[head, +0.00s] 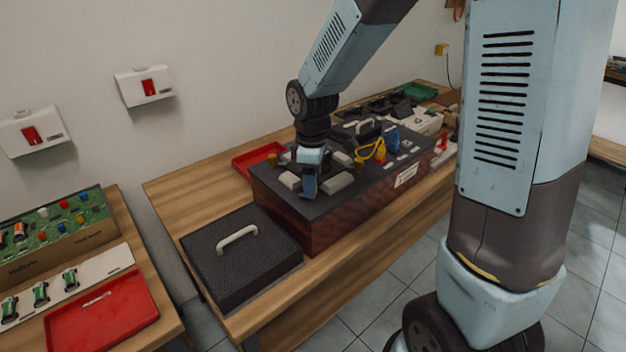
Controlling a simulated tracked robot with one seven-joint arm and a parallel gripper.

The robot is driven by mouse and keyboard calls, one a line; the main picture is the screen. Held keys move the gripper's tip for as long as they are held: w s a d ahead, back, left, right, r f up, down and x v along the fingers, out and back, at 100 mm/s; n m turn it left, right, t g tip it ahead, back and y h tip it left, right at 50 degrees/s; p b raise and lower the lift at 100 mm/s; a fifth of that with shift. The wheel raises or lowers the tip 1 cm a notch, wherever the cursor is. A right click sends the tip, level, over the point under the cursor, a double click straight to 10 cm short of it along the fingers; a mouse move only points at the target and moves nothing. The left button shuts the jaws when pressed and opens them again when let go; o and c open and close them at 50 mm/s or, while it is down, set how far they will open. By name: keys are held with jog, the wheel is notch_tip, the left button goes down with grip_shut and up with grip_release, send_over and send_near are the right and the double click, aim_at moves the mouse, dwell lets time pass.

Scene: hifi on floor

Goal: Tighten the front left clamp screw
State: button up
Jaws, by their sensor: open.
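My gripper (309,184) is at the left front part of the top of a dark box with reddish sides (330,216), which stands on the wooden bench. It points down, just above or at the top plate; I cannot tell whether it touches. A light grey block (338,183) lies just right of it and another light block (290,181) just left. The clamp screw cannot be made out; it may be hidden behind my gripper. The fingers are small in this view, and nothing is seen held between them.
A black perforated cover with a pale handle (238,236) lies on the bench left of the box. A red tray (258,158) is behind. Yellow cable (372,150) and blue parts (393,139) stand on the box top. A second bench with a red tray (102,312) is at left.

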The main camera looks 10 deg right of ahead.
jog(key=shift+c, duration=0.4)
grip_shut()
jog(key=shift+m, duration=0.3)
jog(key=m, duration=0.4)
jog(key=shift+m, duration=0.4)
jog(key=m, duration=0.5)
jog(key=shift+r, duration=0.1)
jog(key=m, duration=0.5)
jog(key=shift+m, duration=0.4)
jog(key=m, duration=0.5)
jog(key=shift+w+m, duration=0.1)
jog(key=shift+m, duration=0.2)
